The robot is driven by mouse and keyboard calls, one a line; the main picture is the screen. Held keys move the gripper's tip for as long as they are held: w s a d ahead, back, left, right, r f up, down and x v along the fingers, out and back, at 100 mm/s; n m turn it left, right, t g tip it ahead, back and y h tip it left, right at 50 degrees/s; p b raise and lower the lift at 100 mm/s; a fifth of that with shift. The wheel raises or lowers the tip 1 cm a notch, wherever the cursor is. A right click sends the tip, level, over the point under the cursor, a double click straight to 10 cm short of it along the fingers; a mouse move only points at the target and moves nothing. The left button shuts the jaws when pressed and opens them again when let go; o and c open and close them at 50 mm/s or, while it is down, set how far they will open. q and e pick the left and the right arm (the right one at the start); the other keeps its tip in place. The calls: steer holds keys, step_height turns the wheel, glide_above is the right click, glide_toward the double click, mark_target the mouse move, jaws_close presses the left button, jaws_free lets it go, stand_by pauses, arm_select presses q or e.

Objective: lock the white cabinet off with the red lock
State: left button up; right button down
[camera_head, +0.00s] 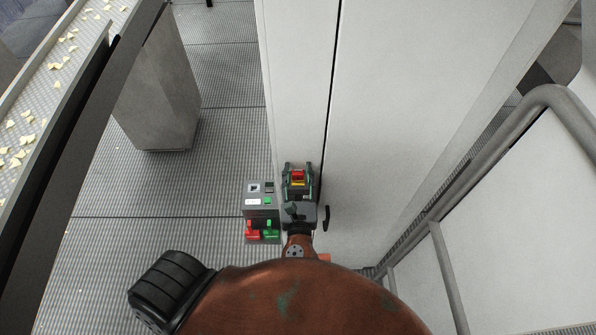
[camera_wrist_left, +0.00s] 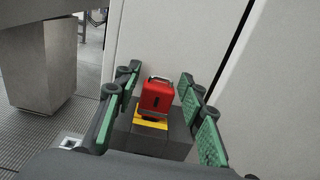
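The white cabinet (camera_head: 290,80) fills the middle of the head view. My left gripper (camera_head: 298,167) is in front of it, fingers spread and open. Between the fingers is a red block with yellow under it; in the left wrist view this red block (camera_wrist_left: 157,98) has a dark slot and a silvery loop at the top, like a lock. It sits on a yellow piece (camera_wrist_left: 150,122) over a grey box (camera_wrist_left: 160,138). Gaps show between it and both green-padded fingers. The lower grey box is partly hidden by my gripper. My right gripper is not in view.
A small grey station (camera_head: 261,199) with red (camera_head: 252,230) and green (camera_head: 270,230) lock-like pieces stands just left of my gripper. A grey railing (camera_head: 440,225) runs at the right. A conveyor with chips (camera_head: 45,85) is at upper left. Floor between is clear.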

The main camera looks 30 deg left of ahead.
mark_target(298, 143)
arm_select(q)
steer(key=shift+o, duration=0.7)
steer(key=shift+r+p, duration=0.75)
steer(key=shift+r, duration=1.2)
steer(key=b, duration=0.3)
steer(key=shift+f, duration=0.35)
step_height(298, 143, up, 6)
steer(key=p, duration=0.3)
steer(key=shift+r, duration=0.2)
steer(key=shift+f, duration=0.1)
